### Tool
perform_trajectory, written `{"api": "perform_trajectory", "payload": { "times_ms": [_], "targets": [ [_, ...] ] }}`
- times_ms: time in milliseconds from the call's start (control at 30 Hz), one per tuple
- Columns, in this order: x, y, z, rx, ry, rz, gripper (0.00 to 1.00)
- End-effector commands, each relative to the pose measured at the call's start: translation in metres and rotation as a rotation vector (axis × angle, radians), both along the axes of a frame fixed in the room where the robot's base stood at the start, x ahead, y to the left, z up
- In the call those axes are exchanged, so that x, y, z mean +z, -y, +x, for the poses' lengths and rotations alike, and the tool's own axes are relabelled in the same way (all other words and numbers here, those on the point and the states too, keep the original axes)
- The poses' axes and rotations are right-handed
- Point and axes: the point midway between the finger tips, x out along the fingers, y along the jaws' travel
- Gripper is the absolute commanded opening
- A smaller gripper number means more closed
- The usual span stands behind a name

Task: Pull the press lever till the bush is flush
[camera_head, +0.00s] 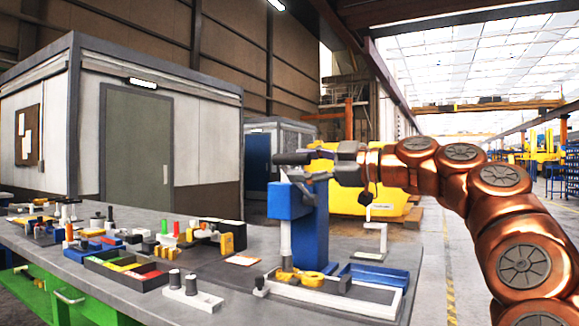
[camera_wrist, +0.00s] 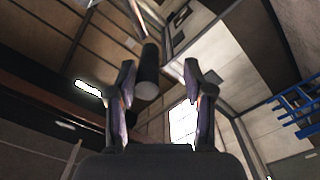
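The blue press (camera_head: 291,203) stands on the grey bench, its silver ram (camera_head: 285,238) pointing down above a yellow part. The bush is too small to make out at the ram's foot. The press lever's dark grip (camera_head: 293,158) sticks out at the press's top. In the wrist view the dark lever grip (camera_wrist: 148,72) shows end-on between my fingers, nearer the left one. My gripper (camera_head: 318,164) is at the top of the press, beside the grip. Its two fingers stand apart in the wrist view (camera_wrist: 160,72), with no clear contact on the grip.
A white-framed tray (camera_head: 385,305) and a blue tray (camera_head: 378,274) lie by the press's foot. A small white crank stand (camera_head: 374,238) is to the right. A divided colour bin (camera_head: 125,270) and several small parts crowd the bench's left. The aisle at right is clear.

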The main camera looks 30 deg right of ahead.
Motion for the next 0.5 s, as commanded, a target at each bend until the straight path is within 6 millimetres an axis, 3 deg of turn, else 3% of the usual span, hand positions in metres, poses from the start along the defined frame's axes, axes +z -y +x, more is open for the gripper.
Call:
{"api": "perform_trajectory", "payload": {
  "times_ms": [200, 500],
  "targets": [
    [0.001, 0.023, -0.038, -0.002, 0.004, 0.0, 0.5],
    [-0.001, 0.04, -0.065, 0.001, -0.003, 0.001, 0.5]
  ]
}}
